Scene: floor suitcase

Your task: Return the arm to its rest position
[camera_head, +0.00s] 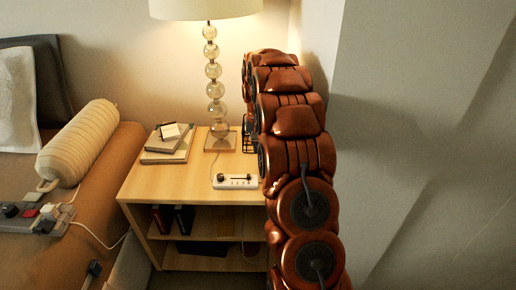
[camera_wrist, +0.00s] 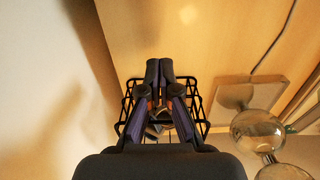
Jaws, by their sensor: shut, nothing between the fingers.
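My copper-coloured arm (camera_head: 296,120) reaches from the lower right of the head view up toward the back of the wooden nightstand. My gripper (camera_wrist: 160,64) shows in the wrist view, with its two dark fingertips together and nothing visible between them. In the head view the gripper is hidden behind the arm. A black wire basket (camera_wrist: 128,104) lies beyond the fingers in the wrist view and shows on both sides of them. I cannot tell whether the fingers touch it. What lies inside the basket is mostly hidden.
The nightstand (camera_head: 150,183) carries a lamp with stacked glass balls (camera_head: 215,90), books (camera_head: 168,143) and a white switch box (camera_head: 235,181). A wall (camera_head: 400,110) stands close right of my arm. A bed with a rolled cushion (camera_head: 80,142) is at left.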

